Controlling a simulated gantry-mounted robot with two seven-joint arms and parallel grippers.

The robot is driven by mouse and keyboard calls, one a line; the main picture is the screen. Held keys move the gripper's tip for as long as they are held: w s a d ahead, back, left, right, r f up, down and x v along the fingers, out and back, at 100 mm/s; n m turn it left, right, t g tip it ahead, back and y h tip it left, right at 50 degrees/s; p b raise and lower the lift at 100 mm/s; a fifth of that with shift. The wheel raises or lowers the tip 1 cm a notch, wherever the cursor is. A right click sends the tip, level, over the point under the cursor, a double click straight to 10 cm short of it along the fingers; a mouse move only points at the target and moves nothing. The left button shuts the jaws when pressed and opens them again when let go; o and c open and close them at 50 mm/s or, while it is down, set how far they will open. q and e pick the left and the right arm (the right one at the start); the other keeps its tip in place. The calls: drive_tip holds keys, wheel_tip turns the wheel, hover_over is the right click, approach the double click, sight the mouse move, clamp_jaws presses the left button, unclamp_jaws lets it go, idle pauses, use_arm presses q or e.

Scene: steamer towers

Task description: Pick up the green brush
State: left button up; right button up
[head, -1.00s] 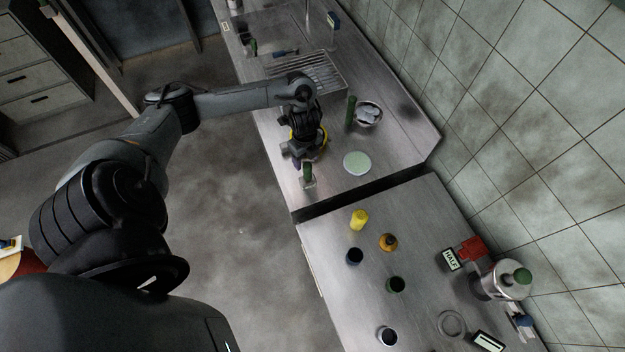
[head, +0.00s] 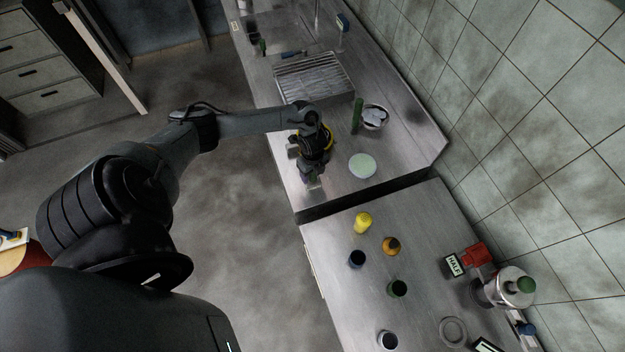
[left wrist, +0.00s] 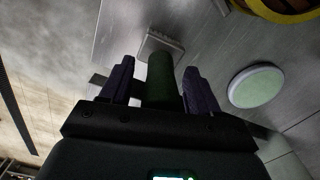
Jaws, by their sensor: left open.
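The green brush stands by the front edge of the far counter. In the left wrist view its green handle (left wrist: 159,80) lies between the two purple fingers of my left gripper (left wrist: 158,88), with a gap visible on the right side. Its pale head (left wrist: 160,45) shows beyond the handle. In the head view my left gripper (head: 309,174) is over the brush and hides most of it; a pale part (head: 315,189) shows just below. The left gripper is open. My right gripper is not in view.
A pale green disc (head: 362,165) lies right of the gripper. A green upright thing (head: 357,115) stands beside a bowl (head: 375,117). A yellow-rimmed thing (left wrist: 285,8) is close by. A yellow bottle (head: 363,222) and several jars stand on the nearer counter.

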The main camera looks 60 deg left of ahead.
use_arm(q)
clamp_jaws()
idle(0.3)
drive_tip(key=shift+r, duration=0.1)
drive_tip(key=shift+w+r, duration=0.1)
drive_tip(key=shift+r, duration=0.65)
wheel_tip(320, 180, up, 3)
drive_tip(key=shift+f, duration=0.1)
drive_tip(key=w+d+r+p, duration=0.2)
drive_tip(key=d+r, duration=0.4)
drive_tip(key=d, duration=0.5)
drive_tip(key=shift+w+d+r+p, duration=0.2)
drive_tip(key=shift+w+r+p, duration=0.1)
drive_tip(key=shift+p, duration=0.1)
